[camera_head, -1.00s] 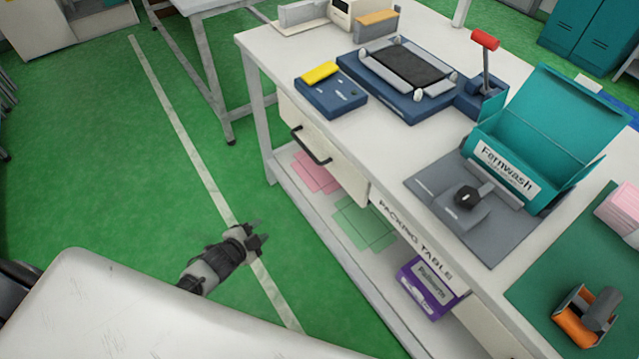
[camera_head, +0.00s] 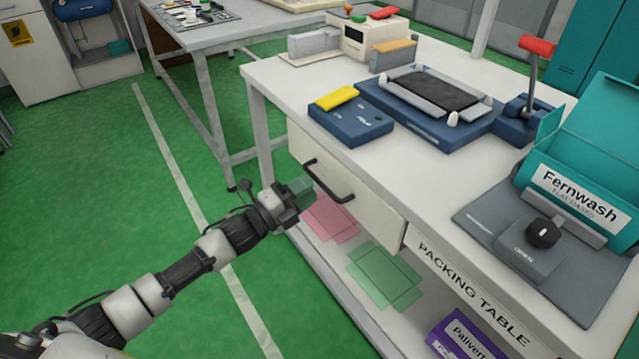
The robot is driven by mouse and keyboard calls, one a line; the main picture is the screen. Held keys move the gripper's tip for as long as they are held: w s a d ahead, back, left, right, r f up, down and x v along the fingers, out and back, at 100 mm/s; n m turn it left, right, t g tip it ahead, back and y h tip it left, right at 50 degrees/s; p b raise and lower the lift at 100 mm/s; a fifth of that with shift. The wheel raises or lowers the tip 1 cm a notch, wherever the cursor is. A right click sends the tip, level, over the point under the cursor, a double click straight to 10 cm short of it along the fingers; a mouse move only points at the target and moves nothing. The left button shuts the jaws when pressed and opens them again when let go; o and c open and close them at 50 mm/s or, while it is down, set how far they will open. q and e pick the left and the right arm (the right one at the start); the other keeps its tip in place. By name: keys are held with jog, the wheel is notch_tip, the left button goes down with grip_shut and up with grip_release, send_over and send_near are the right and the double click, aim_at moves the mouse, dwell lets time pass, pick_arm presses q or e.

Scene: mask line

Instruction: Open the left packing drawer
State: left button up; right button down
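The left packing drawer (camera_head: 372,209) is a cream front under the far-left end of the packing table (camera_head: 420,165). It looks shut, flush with the table. Its dark bar handle (camera_head: 330,183) runs along the front. My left gripper (camera_head: 303,192) is just left of the handle, close to its far end. Its fingers look apart, though they are small and partly blurred together. I see nothing held, and I cannot tell whether it touches the handle. My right gripper is out of view.
A blue unit with a yellow pad (camera_head: 336,97), a blue press with a red-handled lever (camera_head: 537,46) and a teal Fernwash box (camera_head: 580,190) stand on the tabletop. A lower shelf holds pink and green sheets and a purple box (camera_head: 462,338). Green floor is clear at left.

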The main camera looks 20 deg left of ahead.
aim_at(319, 180)
pick_arm(q)
jog(key=shift+x, duration=1.9)
grip_shut()
